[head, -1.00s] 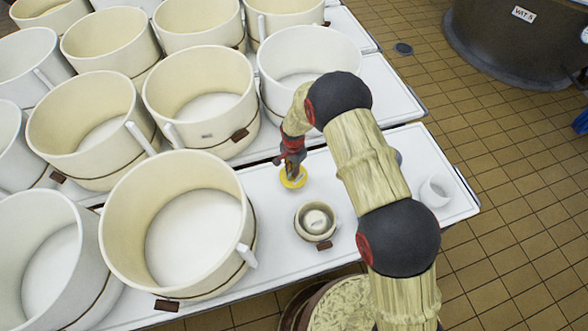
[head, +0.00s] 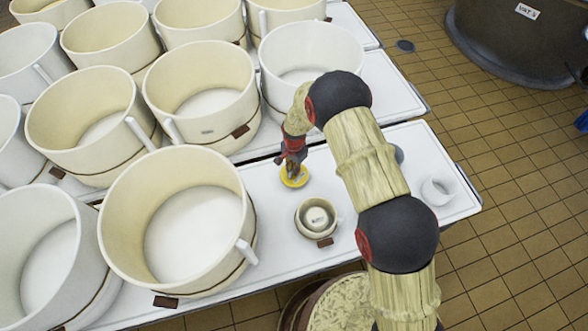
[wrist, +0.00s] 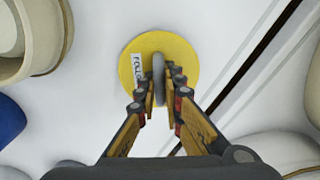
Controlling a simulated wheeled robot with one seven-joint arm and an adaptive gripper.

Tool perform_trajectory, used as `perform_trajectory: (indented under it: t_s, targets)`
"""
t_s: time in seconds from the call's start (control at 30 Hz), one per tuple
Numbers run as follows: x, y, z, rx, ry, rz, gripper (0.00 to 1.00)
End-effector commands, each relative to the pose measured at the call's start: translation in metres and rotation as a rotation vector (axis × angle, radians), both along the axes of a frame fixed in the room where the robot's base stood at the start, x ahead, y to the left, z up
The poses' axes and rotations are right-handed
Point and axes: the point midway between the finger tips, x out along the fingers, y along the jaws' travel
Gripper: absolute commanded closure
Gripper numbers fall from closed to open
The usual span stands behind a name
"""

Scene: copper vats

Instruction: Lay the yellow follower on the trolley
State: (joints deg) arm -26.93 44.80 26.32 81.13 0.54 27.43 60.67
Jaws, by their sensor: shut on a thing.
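The yellow follower (head: 294,177) is a round yellow disc with a grey upright handle and a white label. In the wrist view the follower (wrist: 188,52) shows below my fingers, over the white surface. My gripper (head: 290,160) is shut on its handle; in the wrist view my gripper (wrist: 163,78) has one finger on each side of the handle. The white trolley top (head: 275,225) lies under the follower. I cannot tell whether the disc touches it or hovers just above.
A small cream mould (head: 301,219) with a strap stands just right of and nearer than the follower. A big cream mould (head: 125,225) stands to the left, with several more behind. A white ring (head: 438,191) sits at the right end. White surface between is clear.

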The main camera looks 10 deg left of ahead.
Motion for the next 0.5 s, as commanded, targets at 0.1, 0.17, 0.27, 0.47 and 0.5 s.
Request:
perform_trajectory:
  t_s: [0.1, 0.17, 0.27, 0.47, 0.5]
  targets:
    - [0.0002, 0.0001, -0.0009, 0.0, 0.0, 0.0, 1.0]
    - [0.0001, 0.0, -0.0017, 0.0, 0.0, 0.0, 1.0]
    - [0.0001, 0.0, -0.0031, 0.0, 0.0, 0.0, 1.0]
    - [0.0001, 0.0, -0.0056, 0.0, 0.0, 0.0, 1.0]
    - [0.0, 0.0, -0.0062, 0.0, 0.0, 0.0, 1.0]
